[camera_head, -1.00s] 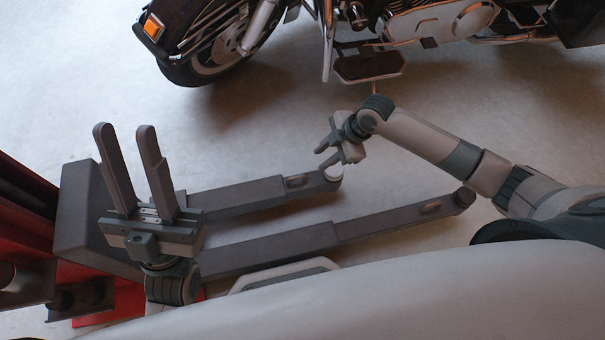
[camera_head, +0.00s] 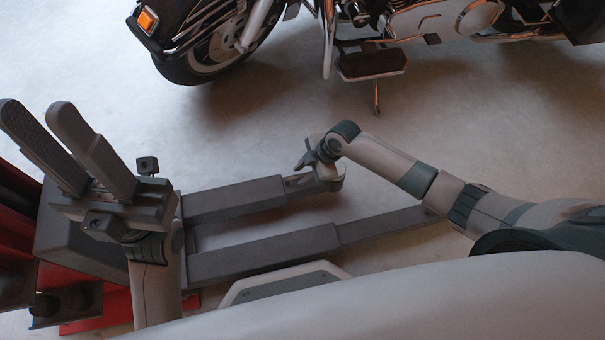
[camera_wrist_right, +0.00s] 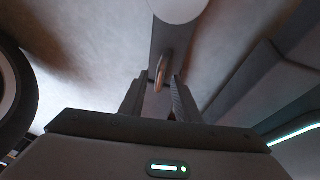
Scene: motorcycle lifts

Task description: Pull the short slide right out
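Two dark telescoping arms reach right from a dark box (camera_head: 80,235). My right gripper (camera_head: 303,166) is over that tip. In the right wrist view, my right gripper's fingers (camera_wrist_right: 158,98) are apart, and a small raised tab (camera_wrist_right: 161,72) on the slide (camera_wrist_right: 165,40) shows between and beyond them; I cannot tell whether they touch it. A pale round pad (camera_wrist_right: 178,8) is at the top. My left gripper (camera_head: 35,110) is open and empty at left.
The lower arm (camera_head: 265,255) runs below, its far end hidden behind my right arm. A motorcycle (camera_head: 400,30) stands at the back, its footboard (camera_head: 372,65) above my right wrist. Red lift parts (camera_head: 100,305) are at lower left. Floor between is clear.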

